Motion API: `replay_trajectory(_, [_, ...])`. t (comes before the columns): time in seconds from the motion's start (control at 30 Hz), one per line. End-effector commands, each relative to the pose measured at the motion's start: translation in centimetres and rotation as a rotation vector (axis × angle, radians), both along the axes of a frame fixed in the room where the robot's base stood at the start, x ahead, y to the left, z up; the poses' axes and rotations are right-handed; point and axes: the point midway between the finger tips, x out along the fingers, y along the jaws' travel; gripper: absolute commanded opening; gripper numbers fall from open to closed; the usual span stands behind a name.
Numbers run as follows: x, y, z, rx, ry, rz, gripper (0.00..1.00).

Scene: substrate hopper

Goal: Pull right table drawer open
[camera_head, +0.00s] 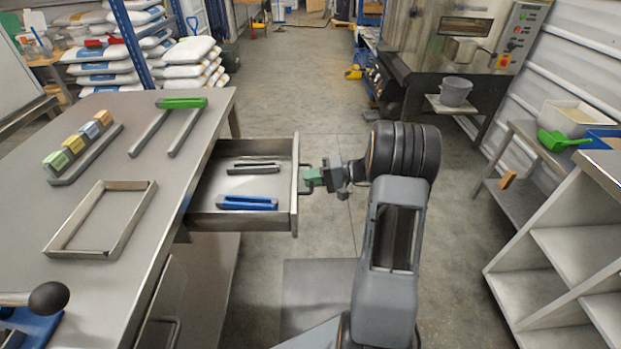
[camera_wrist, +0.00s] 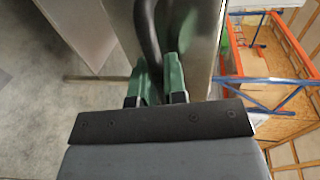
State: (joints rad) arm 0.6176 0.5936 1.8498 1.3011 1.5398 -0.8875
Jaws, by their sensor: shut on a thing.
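The table drawer (camera_head: 293,205) is pulled out to the right from under the steel table (camera_head: 120,228). Inside it lie a blue tool (camera_head: 247,203) and a dark metal tool (camera_head: 254,168). My gripper (camera_head: 312,177), with green fingers, is shut on the dark bar handle (camera_head: 304,180) at the drawer's front. In the wrist view the green fingers of my gripper (camera_wrist: 158,82) close on both sides of the dark curved handle (camera_wrist: 147,35), beside the steel drawer front (camera_wrist: 195,45).
On the table are a metal frame (camera_head: 105,247), a green-handled tool (camera_head: 181,102) and a rack with coloured blocks (camera_head: 78,144). A shelf unit (camera_head: 560,245) stands at the right. Open floor (camera_head: 285,90) lies beyond the drawer.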

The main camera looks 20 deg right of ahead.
Motion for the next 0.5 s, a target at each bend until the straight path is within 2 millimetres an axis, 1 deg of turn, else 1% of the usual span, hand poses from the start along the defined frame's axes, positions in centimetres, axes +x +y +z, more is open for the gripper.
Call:
replay_trajectory(0.37, [-0.17,-0.11,-0.11,0.000,0.003,0.005,0.00])
replay_trajectory(0.4, [-0.17,-0.11,-0.11,0.000,0.003,0.005,0.16])
replay_trajectory(0.5, [-0.14,-0.12,-0.09,0.000,0.003,0.004,0.26])
